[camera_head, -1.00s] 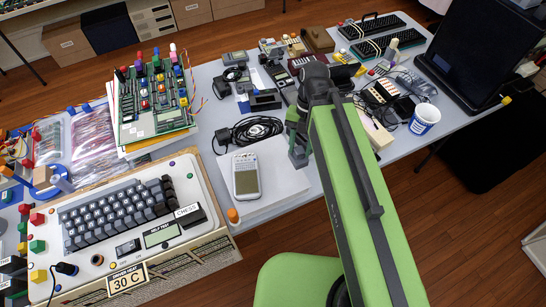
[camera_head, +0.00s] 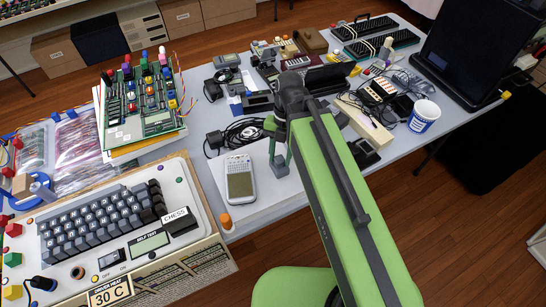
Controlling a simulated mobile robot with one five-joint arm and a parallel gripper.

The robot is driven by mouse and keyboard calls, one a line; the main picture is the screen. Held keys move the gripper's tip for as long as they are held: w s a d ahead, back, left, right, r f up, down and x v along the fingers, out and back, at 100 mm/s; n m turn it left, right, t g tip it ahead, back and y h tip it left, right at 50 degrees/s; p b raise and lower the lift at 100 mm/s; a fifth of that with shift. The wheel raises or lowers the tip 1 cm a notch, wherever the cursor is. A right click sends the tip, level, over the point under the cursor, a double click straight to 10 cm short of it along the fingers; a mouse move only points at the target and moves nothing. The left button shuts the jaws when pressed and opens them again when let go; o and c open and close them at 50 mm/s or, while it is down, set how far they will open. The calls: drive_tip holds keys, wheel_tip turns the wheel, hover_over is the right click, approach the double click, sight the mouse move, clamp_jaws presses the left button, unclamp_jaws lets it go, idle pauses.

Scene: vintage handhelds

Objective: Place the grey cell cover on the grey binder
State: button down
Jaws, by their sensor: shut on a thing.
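My gripper (camera_head: 279,163) points down over the right part of the pale grey binder (camera_head: 268,193). It is shut on a small grey piece, taken to be the grey cell cover. That piece is hard to tell apart from the grey fingertips, and my arm hides part of the area. I cannot tell whether the piece touches the binder or is just above it. A light grey handheld calculator (camera_head: 240,181) lies on the binder's left part, to the left of my gripper.
A big keyboard console (camera_head: 110,225) stands left of the binder, with an orange knob (camera_head: 226,222) near its right edge. Black cables (camera_head: 238,135) lie behind the binder. A long pale box (camera_head: 365,122), small devices and a blue-white cup (camera_head: 424,117) stand to the right.

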drive_tip(key=shift+f, duration=0.1)
drive_tip(key=c, duration=0.9)
unclamp_jaws()
drive_tip(key=p+v, duration=1.1)
drive_tip(key=v, duration=0.1)
drive_tip(key=shift+w, duration=0.1)
